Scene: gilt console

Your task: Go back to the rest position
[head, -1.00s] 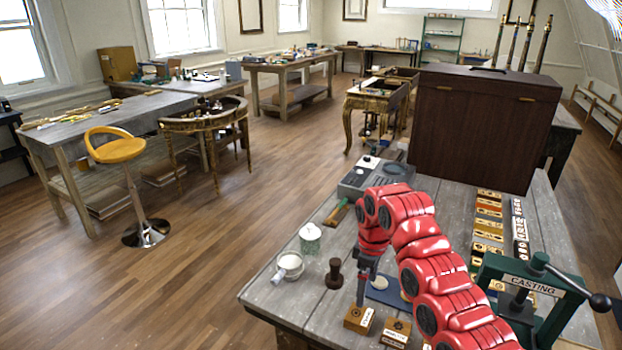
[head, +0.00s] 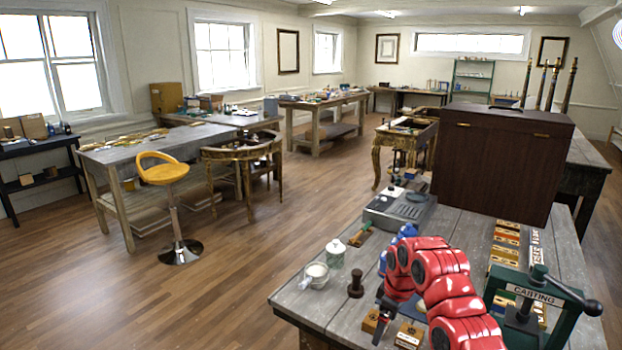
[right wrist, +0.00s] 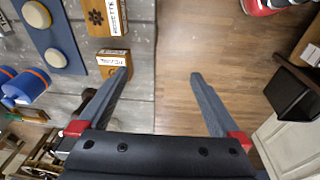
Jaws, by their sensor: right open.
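My right arm, red and jointed, reaches over the front of the grey wooden workbench (head: 312,309) in the head view. Its gripper (head: 381,322) is at the bench's front, beside small wooden blocks (head: 409,335). In the right wrist view the gripper (right wrist: 158,75) is open, with nothing between its dark fingers. One finger is over the bench edge by a labelled wooden block (right wrist: 112,58); the other is over bare floor. My left gripper is in neither view.
A green casting press (head: 540,300) stands at the bench's right. A dark wooden case (head: 500,165) is behind. A glass jar (head: 335,256), a white cup (head: 316,274) and a dark spool (head: 355,285) are left of the gripper. Floor (head: 220,290) left is clear.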

